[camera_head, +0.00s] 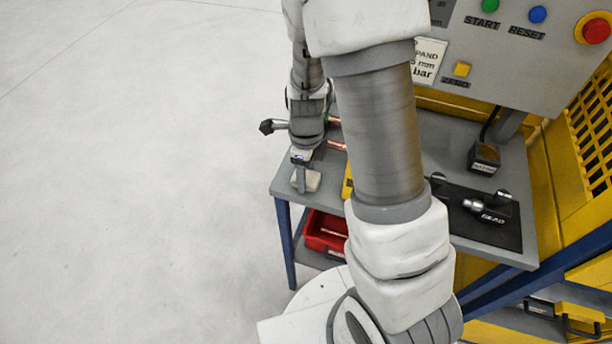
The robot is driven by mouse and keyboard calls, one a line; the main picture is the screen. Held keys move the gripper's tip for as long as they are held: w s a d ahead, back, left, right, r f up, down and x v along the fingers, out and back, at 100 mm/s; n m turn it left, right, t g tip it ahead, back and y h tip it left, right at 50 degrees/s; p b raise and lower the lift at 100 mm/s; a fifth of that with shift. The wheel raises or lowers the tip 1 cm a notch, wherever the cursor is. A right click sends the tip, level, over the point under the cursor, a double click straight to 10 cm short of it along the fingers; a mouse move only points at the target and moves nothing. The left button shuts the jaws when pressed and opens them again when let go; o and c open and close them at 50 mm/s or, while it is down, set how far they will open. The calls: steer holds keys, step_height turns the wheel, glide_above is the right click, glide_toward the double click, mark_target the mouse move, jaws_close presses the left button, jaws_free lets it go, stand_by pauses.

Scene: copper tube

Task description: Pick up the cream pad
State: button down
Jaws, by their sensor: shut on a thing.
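The cream pad (308,181) is a small pale block at the left front corner of the grey bench. My gripper (302,172) points down over it and is shut on the pad, with the fingers at its top. Most of the pad's lower part shows below the fingers. I cannot tell whether the pad touches the bench top or is just above it.
The grey bench (440,130) carries copper tubes (337,145) behind my gripper, partly hidden by my arm. A black mat (463,232) with a tool (488,205) lies at the right, near a small black block (484,158). A red bin (322,232) sits below. A control panel (530,60) stands behind.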

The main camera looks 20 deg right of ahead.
step_height(320, 180, up, 10)
steer(key=p, duration=0.1)
stand_by(0.4)
steer(key=c, duration=0.8)
jaws_free()
steer(key=shift+c, duration=0.2)
steer(key=c, duration=0.5)
